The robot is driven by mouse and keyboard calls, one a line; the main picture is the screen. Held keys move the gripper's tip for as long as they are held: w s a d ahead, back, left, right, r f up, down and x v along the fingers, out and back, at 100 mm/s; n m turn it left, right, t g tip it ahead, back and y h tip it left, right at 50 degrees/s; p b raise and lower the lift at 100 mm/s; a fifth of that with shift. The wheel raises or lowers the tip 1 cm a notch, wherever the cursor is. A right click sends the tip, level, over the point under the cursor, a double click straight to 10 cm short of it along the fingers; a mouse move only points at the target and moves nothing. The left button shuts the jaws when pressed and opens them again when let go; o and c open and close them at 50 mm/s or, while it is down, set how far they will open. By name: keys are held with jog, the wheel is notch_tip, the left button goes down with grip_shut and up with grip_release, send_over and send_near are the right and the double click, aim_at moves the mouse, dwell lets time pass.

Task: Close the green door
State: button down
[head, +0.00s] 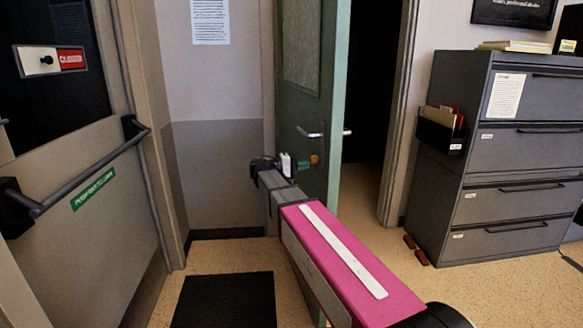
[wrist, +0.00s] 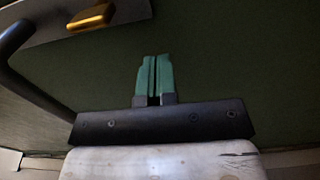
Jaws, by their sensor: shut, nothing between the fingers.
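The green door (head: 302,85) stands ajar in the head view, with its edge toward me and a dark opening to its right. It has a lever handle (head: 310,133) on its left face and another lever (head: 347,131) on the far side. The door's dark green face (wrist: 230,70) fills that view, with a brass-coloured piece (wrist: 91,17) at top left. I cannot tell whether the fingertips touch the door.
A grey door with a push bar (head: 85,170) stands at the left. A grey filing cabinet (head: 535,190) stands right of the doorway, with small reddish-brown objects (head: 415,249) on the floor beside it. A dark mat (head: 225,300) lies in front. Floor between doorway and cabinet looks clear.

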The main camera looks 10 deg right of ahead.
jog(key=shift+w+d, duration=0.15)
jog(key=shift+d, duration=0.6)
jog(key=shift+w+d, duration=0.1)
jog(key=shift+d, duration=0.65)
jog(key=shift+d, duration=0.1)
